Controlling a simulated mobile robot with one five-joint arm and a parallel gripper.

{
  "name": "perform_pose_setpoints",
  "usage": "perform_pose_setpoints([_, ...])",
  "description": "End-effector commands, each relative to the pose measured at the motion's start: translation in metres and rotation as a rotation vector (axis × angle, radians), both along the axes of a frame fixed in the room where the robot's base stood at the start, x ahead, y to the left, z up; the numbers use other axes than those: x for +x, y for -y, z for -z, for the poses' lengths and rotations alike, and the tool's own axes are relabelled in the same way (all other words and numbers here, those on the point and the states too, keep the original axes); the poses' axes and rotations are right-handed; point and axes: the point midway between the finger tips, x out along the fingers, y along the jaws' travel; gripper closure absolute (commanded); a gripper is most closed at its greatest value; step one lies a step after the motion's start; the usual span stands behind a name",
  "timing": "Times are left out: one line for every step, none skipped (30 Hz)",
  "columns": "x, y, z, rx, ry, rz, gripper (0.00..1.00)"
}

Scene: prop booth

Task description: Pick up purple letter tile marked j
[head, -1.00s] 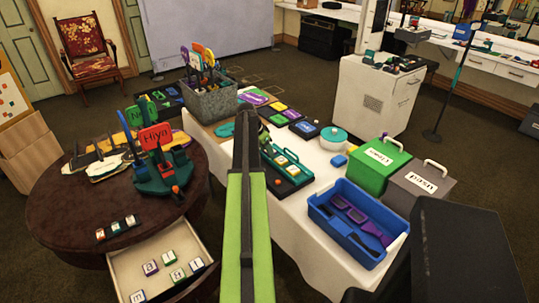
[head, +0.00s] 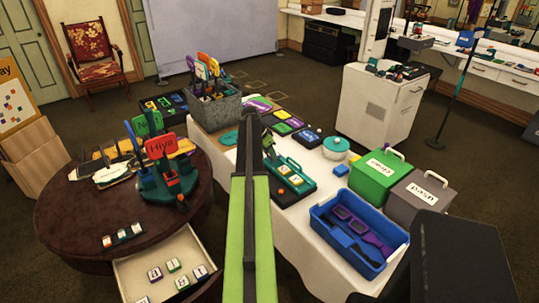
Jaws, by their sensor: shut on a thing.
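My gripper (head: 269,146) is over the teal tray (head: 302,190) on the white-covered table, mostly hidden behind my dark and green arm. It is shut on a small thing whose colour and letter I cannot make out. Small orange-and-white tiles (head: 296,180) lie on the tray, just right of and below the gripper. Several white-topped letter tiles lie in the open drawer at the lower left, one with purple sides (head: 155,274). Their letters are too small to read surely, so I cannot pick out the j tile.
A round brown table (head: 80,215) with a teal sign holder (head: 165,190) stands left. A grey bin (head: 215,112) is at the table's far end. A blue crate (head: 335,238), a green box (head: 377,178) and a grey box (head: 415,200) stand right of the tray.

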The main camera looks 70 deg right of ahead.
Motion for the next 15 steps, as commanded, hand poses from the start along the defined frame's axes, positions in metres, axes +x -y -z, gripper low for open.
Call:
perform_pose_setpoints([0.0, 0.0, -0.018, 0.0, 0.0, 0.0, 0.96])
perform_pose_setpoints([-0.007, -0.006, -0.019, 0.0, 0.0, 0.001, 0.96])
perform_pose_setpoints([-0.015, -0.013, -0.024, 0.0, 0.0, 0.001, 0.96])
perform_pose_setpoints([-0.021, -0.017, -0.028, 0.0, 0.0, 0.002, 0.96])
perform_pose_setpoints([-0.027, -0.022, -0.033, 0.0, 0.0, 0.003, 0.96])
perform_pose_setpoints([-0.036, -0.028, -0.04, 0.0, 0.0, 0.003, 0.96])
perform_pose_setpoints([-0.042, -0.033, -0.045, 0.0, 0.0, 0.002, 0.96])
perform_pose_setpoints([-0.049, -0.038, -0.05, 0.0, 0.0, 0.002, 0.96])
perform_pose_setpoints([-0.058, -0.044, -0.057, 0.0, 0.001, 0.002, 0.96])
perform_pose_setpoints([-0.064, -0.049, -0.061, -0.001, 0.001, 0.003, 0.96])
perform_pose_setpoints([-0.07, -0.053, -0.065, -0.001, 0.0, 0.003, 0.96])
perform_pose_setpoints([-0.077, -0.058, -0.07, -0.001, 0.0, 0.002, 0.96])
perform_pose_setpoints([-0.081, -0.061, -0.073, -0.001, 0.0, 0.001, 0.96])
perform_pose_setpoints([-0.086, -0.063, -0.075, -0.001, 0.0, 0.001, 0.96])
perform_pose_setpoints([-0.09, -0.066, -0.077, -0.001, 0.0, 0.001, 0.96])
